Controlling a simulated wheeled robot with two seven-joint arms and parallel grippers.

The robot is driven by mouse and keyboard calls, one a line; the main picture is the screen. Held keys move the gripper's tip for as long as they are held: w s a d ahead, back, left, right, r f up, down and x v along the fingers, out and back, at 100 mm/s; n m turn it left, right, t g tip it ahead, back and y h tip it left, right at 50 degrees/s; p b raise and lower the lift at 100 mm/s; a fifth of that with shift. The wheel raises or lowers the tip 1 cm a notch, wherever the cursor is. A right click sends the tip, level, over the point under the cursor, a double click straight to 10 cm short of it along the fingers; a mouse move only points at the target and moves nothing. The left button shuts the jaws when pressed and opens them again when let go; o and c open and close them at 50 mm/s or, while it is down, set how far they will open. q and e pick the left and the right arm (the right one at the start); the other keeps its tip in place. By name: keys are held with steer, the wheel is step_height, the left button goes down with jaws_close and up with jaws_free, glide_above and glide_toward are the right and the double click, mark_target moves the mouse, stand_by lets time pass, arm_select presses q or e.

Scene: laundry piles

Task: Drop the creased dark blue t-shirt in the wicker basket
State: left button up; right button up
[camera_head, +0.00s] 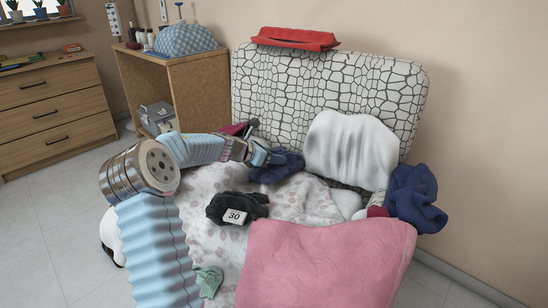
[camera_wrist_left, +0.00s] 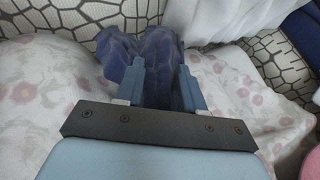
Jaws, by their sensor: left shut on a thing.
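A crumpled dark blue cloth (camera_head: 282,172), which looks like the creased t-shirt, lies on the seat against the patterned backrest. My left gripper (camera_head: 268,158) reaches it from the left and is shut on it. In the left wrist view the dark blue cloth (camera_wrist_left: 140,52) bunches between and beyond the fingers of the left gripper (camera_wrist_left: 162,82). Its lower part still seems to rest on the floral cover. A second dark blue garment (camera_head: 415,198) hangs over the seat's right end. I see no wicker basket in either view. My right gripper is out of view.
A black item with a "30" tag (camera_head: 234,217) and a pink blanket (camera_head: 325,265) lie in front. A red item (camera_head: 295,39) tops the backrest. A wooden shelf (camera_head: 203,100) stands behind left; floor is open at left.

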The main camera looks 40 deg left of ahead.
arm_select(q)
steer(key=shift+f, duration=0.1)
steer(key=o, duration=1.1)
steer(key=shift+o, duration=0.2)
